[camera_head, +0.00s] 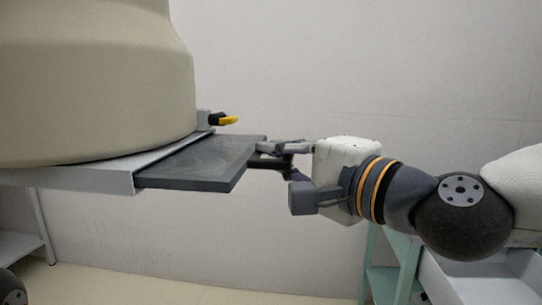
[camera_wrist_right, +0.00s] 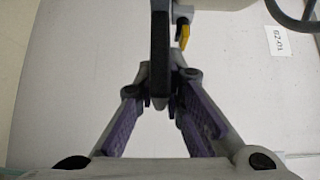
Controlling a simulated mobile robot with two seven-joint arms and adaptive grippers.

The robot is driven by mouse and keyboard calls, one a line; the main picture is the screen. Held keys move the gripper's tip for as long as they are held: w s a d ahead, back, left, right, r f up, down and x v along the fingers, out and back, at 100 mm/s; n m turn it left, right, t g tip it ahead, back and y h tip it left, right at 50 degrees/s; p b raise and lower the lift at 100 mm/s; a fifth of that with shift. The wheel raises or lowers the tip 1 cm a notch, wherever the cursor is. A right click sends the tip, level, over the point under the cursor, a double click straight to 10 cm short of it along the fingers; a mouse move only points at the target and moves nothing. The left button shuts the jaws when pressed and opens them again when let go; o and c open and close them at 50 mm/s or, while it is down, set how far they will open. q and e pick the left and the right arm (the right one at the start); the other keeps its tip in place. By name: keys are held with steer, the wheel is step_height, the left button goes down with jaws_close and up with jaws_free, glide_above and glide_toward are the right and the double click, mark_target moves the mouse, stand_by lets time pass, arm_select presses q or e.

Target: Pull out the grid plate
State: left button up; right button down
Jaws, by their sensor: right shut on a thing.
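The dark grey grid plate (camera_head: 200,163) lies flat and sticks out to the right from a light metal slot under a large beige cover. My right gripper (camera_head: 268,154) is shut on its right edge. In the right wrist view the plate shows edge-on as a dark upright bar (camera_wrist_right: 160,60), with the fingers (camera_wrist_right: 161,95) closed on either side of its end. The plate's inner part is hidden inside the slot. My left gripper is not in view.
The beige cover (camera_head: 90,75) fills the upper left. A yellow-tipped lever (camera_head: 228,120) sits just behind the plate. A light green stand (camera_head: 385,275) with a pale tray (camera_head: 485,275) is at lower right, below my right arm. A white rack (camera_head: 25,240) stands at lower left.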

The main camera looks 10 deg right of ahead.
steer(key=s+d, duration=0.2)
steer(key=d, duration=0.5)
steer(key=s+d, duration=0.3)
steer(key=d, duration=0.5)
steer(key=shift+d, duration=0.25)
stand_by(2.6)
stand_by(0.4)
